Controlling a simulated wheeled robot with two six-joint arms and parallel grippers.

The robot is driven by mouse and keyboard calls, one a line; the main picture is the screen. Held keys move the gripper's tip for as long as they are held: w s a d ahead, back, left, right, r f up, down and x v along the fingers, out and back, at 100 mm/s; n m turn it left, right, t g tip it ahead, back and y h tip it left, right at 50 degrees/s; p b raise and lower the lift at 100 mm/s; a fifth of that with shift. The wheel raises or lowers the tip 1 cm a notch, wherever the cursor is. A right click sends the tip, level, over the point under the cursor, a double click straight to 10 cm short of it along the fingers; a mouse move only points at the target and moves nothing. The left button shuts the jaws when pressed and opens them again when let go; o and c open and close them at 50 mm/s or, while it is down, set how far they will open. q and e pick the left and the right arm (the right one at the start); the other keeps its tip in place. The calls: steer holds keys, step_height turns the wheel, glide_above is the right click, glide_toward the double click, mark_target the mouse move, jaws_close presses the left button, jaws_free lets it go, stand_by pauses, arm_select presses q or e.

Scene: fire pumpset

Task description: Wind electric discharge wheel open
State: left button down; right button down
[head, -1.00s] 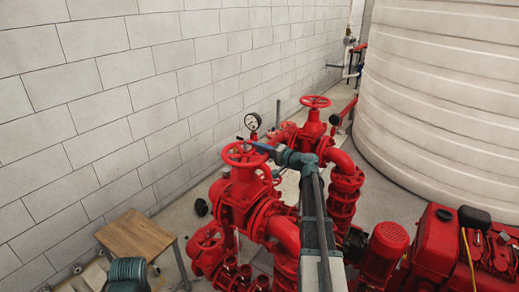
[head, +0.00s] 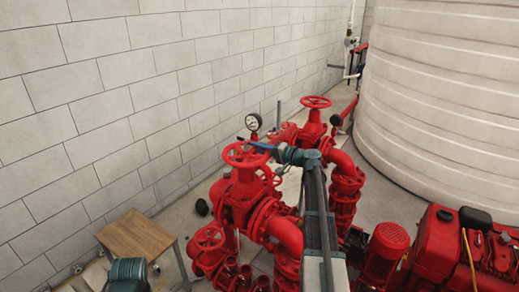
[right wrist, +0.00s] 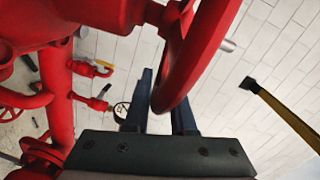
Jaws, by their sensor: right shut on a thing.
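The near red handwheel (head: 232,159) sits on top of the front red valve, left of my right arm in the head view. My right gripper (head: 254,145) reaches in from the right and is shut on the far right part of its rim. In the right wrist view the red wheel rim (right wrist: 196,62) passes between the two dark blue fingers of my right gripper (right wrist: 164,108). The wrist hides part of the wheel's right side in the head view. My left gripper is not in view.
A pressure gauge (head: 253,122) is close behind my gripper. A white tank (head: 440,110) and a red engine (head: 440,240) are at right. A wooden-topped stand (head: 135,235) is at left.

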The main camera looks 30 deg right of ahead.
steer(key=c, duration=0.8)
jaws_free()
steer(key=shift+w+f, duration=0.15)
steer(key=p+v, duration=0.1)
steer(key=v, duration=1.3)
